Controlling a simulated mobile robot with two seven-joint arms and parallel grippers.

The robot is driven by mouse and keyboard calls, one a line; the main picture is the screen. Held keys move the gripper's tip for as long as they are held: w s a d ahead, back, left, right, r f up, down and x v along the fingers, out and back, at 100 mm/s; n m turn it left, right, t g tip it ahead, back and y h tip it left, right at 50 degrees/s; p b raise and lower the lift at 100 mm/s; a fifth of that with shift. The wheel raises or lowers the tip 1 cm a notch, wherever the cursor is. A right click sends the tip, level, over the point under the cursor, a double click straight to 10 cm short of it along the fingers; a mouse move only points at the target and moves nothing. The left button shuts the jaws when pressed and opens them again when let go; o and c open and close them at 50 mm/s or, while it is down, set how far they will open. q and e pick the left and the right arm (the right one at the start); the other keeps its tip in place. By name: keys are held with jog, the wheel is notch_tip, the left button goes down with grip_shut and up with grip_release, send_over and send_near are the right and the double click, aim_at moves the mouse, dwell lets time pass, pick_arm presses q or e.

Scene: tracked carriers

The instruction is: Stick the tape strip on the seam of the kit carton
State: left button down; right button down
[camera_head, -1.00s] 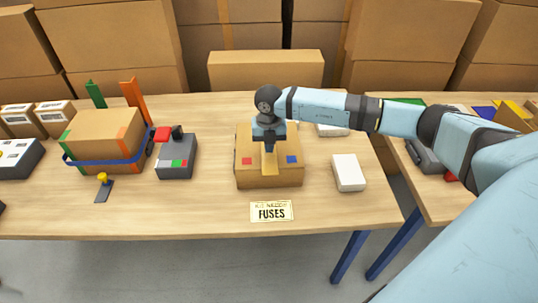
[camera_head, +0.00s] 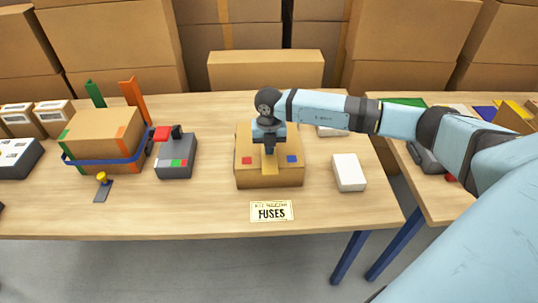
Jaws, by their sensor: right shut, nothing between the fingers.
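The kit carton (camera_head: 270,180) is a brown box on the wooden table, with a red square and a blue square on its top. My right gripper (camera_head: 269,150) is over the middle of the carton's top, pointing down and shut. A tan strip (camera_head: 269,163) shows on the carton's top below the fingers and runs toward the front edge; it looks like the tape strip along the seam. The gripper hides part of the top, and I cannot tell whether the fingers touch it. My left gripper is not in view.
A FUSES label (camera_head: 271,211) lies in front of the carton. A white box (camera_head: 348,172) is to the right. A grey device (camera_head: 176,157) and a blue-strapped carton (camera_head: 105,140) stand to the left. The table front is mostly clear.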

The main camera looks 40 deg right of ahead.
jog(key=shift+f, duration=0.4)
dwell(0.8)
jog(key=shift+r, duration=0.3)
jog(key=shift+s+a+p, duration=0.35)
jog(key=shift+s+a, duration=0.1)
jog(key=shift+s, duration=0.3)
jog(key=s+a+p, duration=0.3)
jog(key=s+a, duration=0.1)
jog(key=s, duration=0.4)
jog(key=shift+a, duration=0.4)
dwell(0.6)
jog(key=shift+f, duration=0.15)
